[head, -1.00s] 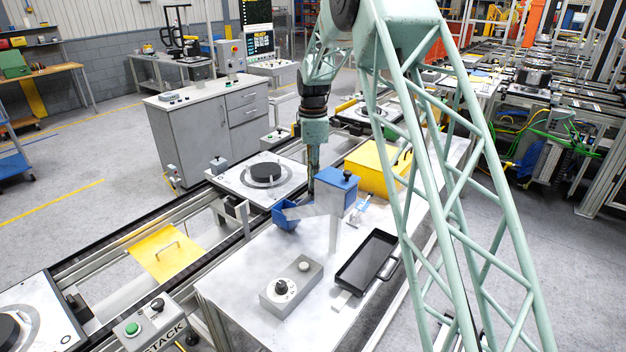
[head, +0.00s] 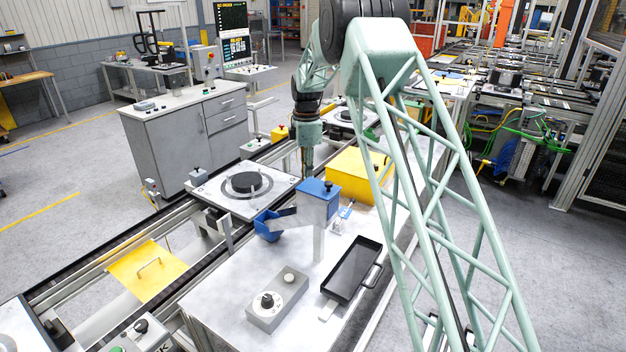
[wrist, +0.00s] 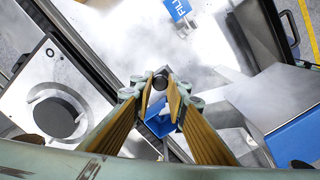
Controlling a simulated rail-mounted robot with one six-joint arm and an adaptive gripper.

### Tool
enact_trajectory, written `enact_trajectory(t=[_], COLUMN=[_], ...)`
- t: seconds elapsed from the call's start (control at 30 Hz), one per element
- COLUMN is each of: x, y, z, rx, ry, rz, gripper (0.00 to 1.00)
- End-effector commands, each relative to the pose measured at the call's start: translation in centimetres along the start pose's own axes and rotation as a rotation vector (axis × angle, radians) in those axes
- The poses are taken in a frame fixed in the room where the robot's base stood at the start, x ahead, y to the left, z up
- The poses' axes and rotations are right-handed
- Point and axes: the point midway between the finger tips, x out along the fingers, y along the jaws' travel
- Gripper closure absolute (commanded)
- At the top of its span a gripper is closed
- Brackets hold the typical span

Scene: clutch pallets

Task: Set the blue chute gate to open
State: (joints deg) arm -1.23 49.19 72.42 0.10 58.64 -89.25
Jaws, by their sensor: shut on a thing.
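The blue chute unit shows in the head view as a blue box (head: 318,194) with a black knob on its lid, on a grey post. A grey sloping chute (head: 284,218) leads left from it to a blue cup (head: 267,227). My gripper (head: 306,172) points down just behind the box, its fingertips partly hidden. In the wrist view my gripper (wrist: 161,88) is shut on a dark round knob (wrist: 160,79) between its fingertips. The blue cup (wrist: 159,123) shows below and between the fingers. The box lid (wrist: 298,140) is at lower right. The gate plate itself cannot be made out.
A yellow box (head: 357,174) stands behind the blue box. A black tray (head: 352,270) and a grey dial box (head: 277,302) are on the bench in front. A pallet with a black disc (head: 246,184) lies on the conveyor to the left.

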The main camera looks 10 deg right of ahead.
Motion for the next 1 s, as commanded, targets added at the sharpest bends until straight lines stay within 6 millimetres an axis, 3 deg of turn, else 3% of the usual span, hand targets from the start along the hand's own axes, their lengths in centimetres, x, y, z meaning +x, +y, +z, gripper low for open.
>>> enact_trajectory(t=[0.2, 0.23, 0.4, 0.77, 1.0], x=[-0.3, -0.3, -0.2, -0.3, -1.5], y=[0.4, 0.4, 0.3, 0.2, 0.2], z=[0.3, 0.3, 0.3, 0.2, 0.2], rx=[0.000, 0.000, 0.000, 0.000, 0.000], ry=[-0.003, -0.003, -0.002, -0.002, -0.002], rz=[0.010, 0.010, 0.008, 0.006, 0.006], gripper=[1.00, 0.85, 0.72, 0.72, 0.72])
